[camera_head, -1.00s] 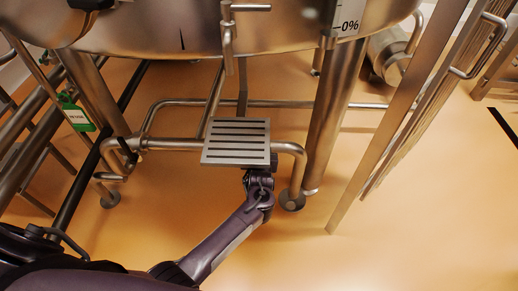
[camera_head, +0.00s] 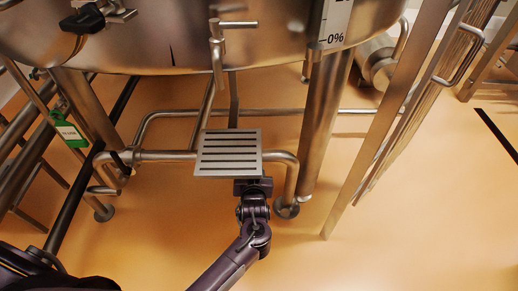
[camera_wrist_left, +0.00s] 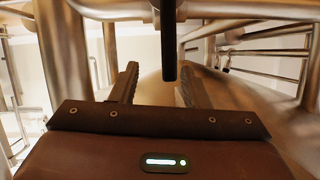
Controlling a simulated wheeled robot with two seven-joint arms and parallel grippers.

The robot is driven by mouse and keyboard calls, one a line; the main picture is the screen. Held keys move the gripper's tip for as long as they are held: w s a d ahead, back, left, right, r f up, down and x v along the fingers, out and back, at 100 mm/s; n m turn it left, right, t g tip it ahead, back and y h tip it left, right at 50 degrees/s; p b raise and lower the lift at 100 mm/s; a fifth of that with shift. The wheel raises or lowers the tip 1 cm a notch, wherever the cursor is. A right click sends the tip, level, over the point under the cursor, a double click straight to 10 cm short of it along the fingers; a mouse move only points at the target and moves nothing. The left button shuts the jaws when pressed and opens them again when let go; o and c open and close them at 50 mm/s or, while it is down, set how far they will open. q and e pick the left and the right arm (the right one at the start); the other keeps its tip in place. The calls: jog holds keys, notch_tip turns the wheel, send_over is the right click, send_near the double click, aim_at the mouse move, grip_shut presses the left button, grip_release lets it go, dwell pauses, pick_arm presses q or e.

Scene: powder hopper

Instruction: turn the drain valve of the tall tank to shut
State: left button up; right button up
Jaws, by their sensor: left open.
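The tall tank (camera_head: 190,52) fills the top of the head view, its curved steel bottom on thick legs. In the left wrist view, a black bar-shaped handle (camera_wrist_left: 168,45) hangs down between the two fingers of my left gripper (camera_wrist_left: 157,72). The fingers are open, one on each side of the bar, with gaps showing. I cannot tell how deep the bar sits between them. I take it for the drain valve's handle. In the head view, my left arm reaches up from the bottom edge, and its gripper is hidden beneath a slotted plate. My right gripper is not in view.
The slotted steel plate (camera_head: 228,153) covers the space over my left wrist. Steel pipes (camera_head: 165,155) and a thick tank leg (camera_head: 322,125) stand close by. A green tag (camera_head: 70,132) hangs at left. A steel ladder-like frame (camera_head: 400,120) stands at right. The front floor is clear.

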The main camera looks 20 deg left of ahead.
pick_arm(q)
jog(key=s+a+f+m+g+h+p, duration=0.1)
jog(key=s+f+m+g+p, duration=0.15)
jog(key=s+f, duration=0.7)
jog(key=s+a+f+m+g+h+p, duration=0.1)
jog(key=s+a+f+g+h+p, duration=0.15)
jog(key=s+f, duration=0.7)
jog(key=s+a+f+g+p, duration=0.1)
jog(key=s+f+g, duration=0.1)
jog(key=s, duration=0.6)
jog(key=s+a+f+g+p, duration=0.1)
jog(key=s+f, duration=0.3)
jog(key=s, duration=0.5)
jog(key=s+a+f+m+g+p, duration=0.1)
jog(key=s+f+g+p, duration=0.1)
jog(key=s, duration=0.7)
jog(key=shift+s+a+f+g+h, duration=0.2)
jog(key=shift+f+g+h, duration=0.25)
jog(key=shift+f+g, duration=0.45)
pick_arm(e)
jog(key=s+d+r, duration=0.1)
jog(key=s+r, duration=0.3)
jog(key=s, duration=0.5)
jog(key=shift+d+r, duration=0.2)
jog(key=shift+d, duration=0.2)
pick_arm(q)
jog(key=shift+d, duration=0.1)
